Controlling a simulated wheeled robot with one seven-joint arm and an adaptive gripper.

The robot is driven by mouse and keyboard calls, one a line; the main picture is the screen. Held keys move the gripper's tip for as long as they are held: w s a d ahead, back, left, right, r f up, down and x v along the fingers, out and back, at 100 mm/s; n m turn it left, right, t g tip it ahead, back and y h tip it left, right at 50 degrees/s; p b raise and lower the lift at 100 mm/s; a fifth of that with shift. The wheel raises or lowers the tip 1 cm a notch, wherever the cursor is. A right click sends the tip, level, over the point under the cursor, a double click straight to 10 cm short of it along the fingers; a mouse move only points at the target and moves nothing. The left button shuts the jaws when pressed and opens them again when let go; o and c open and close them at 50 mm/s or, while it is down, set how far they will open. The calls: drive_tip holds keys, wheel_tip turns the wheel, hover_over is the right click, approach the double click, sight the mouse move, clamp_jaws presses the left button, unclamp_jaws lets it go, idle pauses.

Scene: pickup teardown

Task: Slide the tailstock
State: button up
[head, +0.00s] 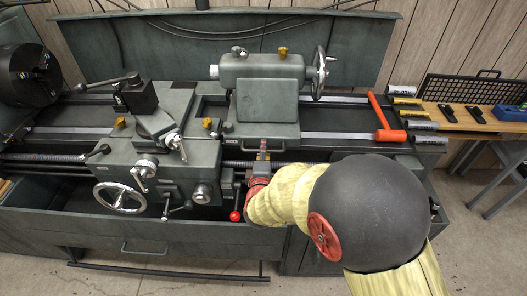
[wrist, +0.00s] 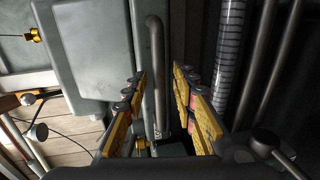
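The grey tailstock (head: 268,100) sits on the lathe bed, right of the carriage, with a handwheel (head: 320,72) on its right end. My gripper (head: 263,150) is low against the tailstock's front side. In the wrist view my gripper (wrist: 162,112) is open, with yellow-padded fingers on both sides of a grey bent rod (wrist: 157,65). Gaps show between the rod and both fingers. A grey body, apparently the tailstock (wrist: 90,50), fills the left of the wrist view. The gripper's base is partly hidden behind my arm in the head view.
The carriage (head: 150,165) with its handwheel stands left of the tailstock, and the chuck (head: 30,75) is at far left. A red-handled tool (head: 386,120) lies across the bed at right. A red-knobbed lever (head: 235,215) hangs near my gripper. A wooden bench (head: 465,122) stands at far right.

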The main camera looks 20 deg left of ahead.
drive_tip(key=shift+c, duration=1.1)
drive_tip(key=c, duration=0.4)
clamp_jaws()
